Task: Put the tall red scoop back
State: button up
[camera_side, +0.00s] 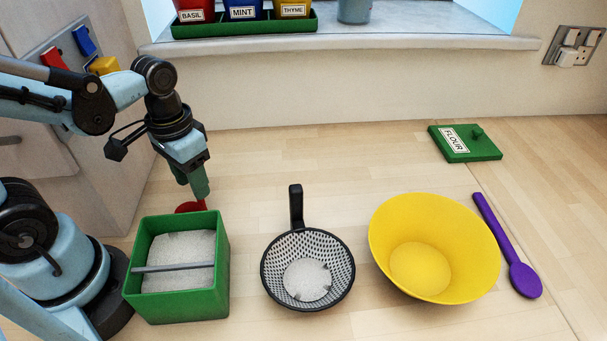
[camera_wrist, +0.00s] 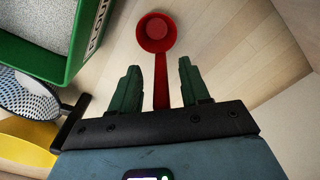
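The red scoop (camera_wrist: 157,33) shows in the wrist view with its round bowl at the top and its handle running down between my fingers. In the side view only a small red part of the scoop (camera_side: 188,207) shows behind the green box; the rest is hidden. My gripper (camera_wrist: 160,84) is open, with one green finger on each side of the handle and a gap on both sides. In the side view my gripper (camera_side: 200,188) points down just behind the green box. Whether the scoop touches the worktop is unclear.
The green flour box (camera_side: 222,270), filled with white grains and crossed by a grey bar, stands close to my gripper. A sieve (camera_side: 346,268), yellow bowl (camera_side: 470,255), purple spoon (camera_side: 500,228) and green lid (camera_side: 480,148) lie rightward. Red, blue and yellow pieces (camera_side: 104,65) are at the left wall.

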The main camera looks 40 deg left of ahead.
aim_at(199, 206)
jog(key=shift+r, duration=0.1)
notch_tip(199, 206, up, 12)
jog(key=w+f+t, duration=0.5)
jog(key=t, duration=0.2)
jog(key=shift+w+d, duration=0.3)
jog(key=shift+d, duration=0.1)
dwell(0.4)
